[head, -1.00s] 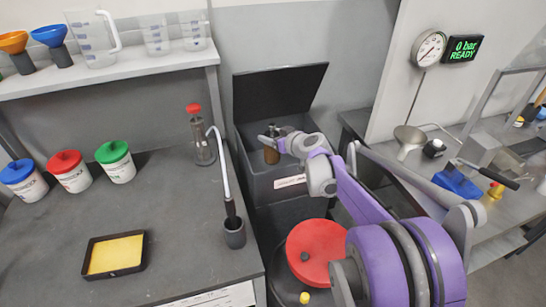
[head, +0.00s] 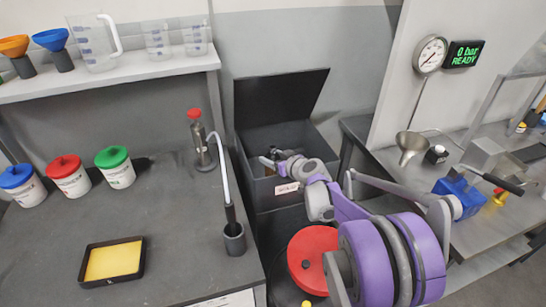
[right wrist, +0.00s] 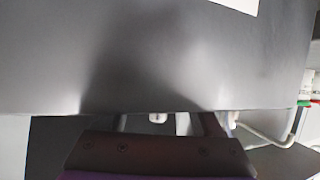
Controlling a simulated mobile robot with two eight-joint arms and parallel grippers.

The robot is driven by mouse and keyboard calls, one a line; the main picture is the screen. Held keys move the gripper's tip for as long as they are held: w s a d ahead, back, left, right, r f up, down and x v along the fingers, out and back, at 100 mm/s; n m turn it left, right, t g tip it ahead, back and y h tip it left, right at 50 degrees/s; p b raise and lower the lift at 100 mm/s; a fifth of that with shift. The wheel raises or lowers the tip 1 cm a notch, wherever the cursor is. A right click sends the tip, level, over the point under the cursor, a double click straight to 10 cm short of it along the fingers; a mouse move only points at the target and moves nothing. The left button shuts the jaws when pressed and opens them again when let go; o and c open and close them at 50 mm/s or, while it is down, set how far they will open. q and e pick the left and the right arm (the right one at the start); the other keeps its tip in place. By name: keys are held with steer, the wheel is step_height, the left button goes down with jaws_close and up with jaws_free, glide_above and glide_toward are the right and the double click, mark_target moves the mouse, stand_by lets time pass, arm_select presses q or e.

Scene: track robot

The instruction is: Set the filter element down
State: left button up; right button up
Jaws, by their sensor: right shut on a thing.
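My right gripper (head: 272,162) is down inside the open black bin (head: 258,200), close to its front wall, and is shut on the filter element. The filter element, a brown cylinder in the earlier head view, is now hidden behind the bin wall and the gripper. I cannot tell whether it touches the bin floor. In the right wrist view a dark grey surface (right wrist: 150,60) fills most of the picture, very near, and the held thing cannot be made out. My left gripper is not in view.
The bin's lid (head: 280,108) stands raised behind it. A red round lid (head: 311,262) sits just in front of the bin. The left bench holds a bent-spout stand (head: 234,238) near the bin and a yellow tray (head: 113,260).

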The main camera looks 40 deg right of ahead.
steer(key=shift+f, duration=0.25)
steer(key=o, duration=1.5)
steer(key=shift+c, duration=0.2)
steer(key=shift+r, duration=0.15)
steer(key=shift+r, duration=0.35)
steer(key=p+v, duration=0.1)
steer(key=v, duration=1.1)
steer(key=shift+r, duration=0.15)
steer(key=shift+d, duration=0.1)
